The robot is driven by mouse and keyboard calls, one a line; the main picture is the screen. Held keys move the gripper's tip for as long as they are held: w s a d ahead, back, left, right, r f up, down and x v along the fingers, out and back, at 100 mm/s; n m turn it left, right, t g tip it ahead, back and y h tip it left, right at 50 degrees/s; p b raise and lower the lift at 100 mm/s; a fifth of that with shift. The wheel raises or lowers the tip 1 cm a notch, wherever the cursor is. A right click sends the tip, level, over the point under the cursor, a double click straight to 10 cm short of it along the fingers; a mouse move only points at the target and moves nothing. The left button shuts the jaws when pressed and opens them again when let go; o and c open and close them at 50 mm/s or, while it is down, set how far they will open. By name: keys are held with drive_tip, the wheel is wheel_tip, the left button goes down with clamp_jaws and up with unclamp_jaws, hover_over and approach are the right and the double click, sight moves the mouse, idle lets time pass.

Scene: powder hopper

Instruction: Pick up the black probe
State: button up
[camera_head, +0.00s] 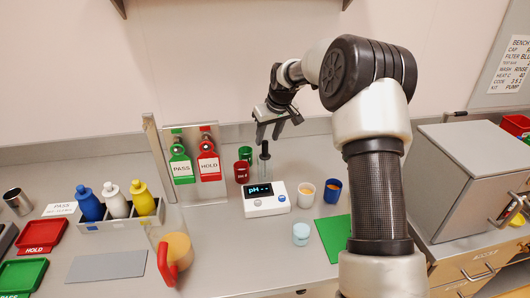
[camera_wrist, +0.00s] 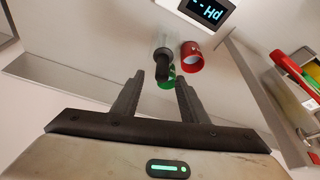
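The black probe (camera_head: 264,151) stands upright behind the white pH meter (camera_head: 266,198), its lower part in a clear holder. In the wrist view the probe's dark top (camera_wrist: 163,62) shows beyond and between the fingers, with the clear holder around its far end. My gripper (camera_head: 269,135) is above the probe, with its fingers pointing down. In the wrist view my gripper (camera_wrist: 160,82) has its fingers spread apart with nothing between them touching. The meter's display also shows in the wrist view (camera_wrist: 208,10).
A red cup (camera_head: 242,172) and a green cup (camera_head: 245,154) stand just left of the probe. A white cup (camera_head: 306,194) and a blue cup (camera_head: 332,190) are to the right. A stand with PASS and HOLD tags (camera_head: 196,190) is left. A grey box (camera_head: 465,190) stands right.

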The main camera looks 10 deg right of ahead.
sight(266, 141)
drive_tip(key=x, duration=0.4)
drive_tip(key=shift+a+f+p, duration=0.2)
drive_tip(key=shift+p, duration=0.1)
drive_tip(key=c, duration=1)
drive_tip(key=shift+r, duration=0.1)
wheel_tip(266, 141, up, 30)
drive_tip(key=p, duration=0.4)
drive_tip(key=shift+f, duration=0.2)
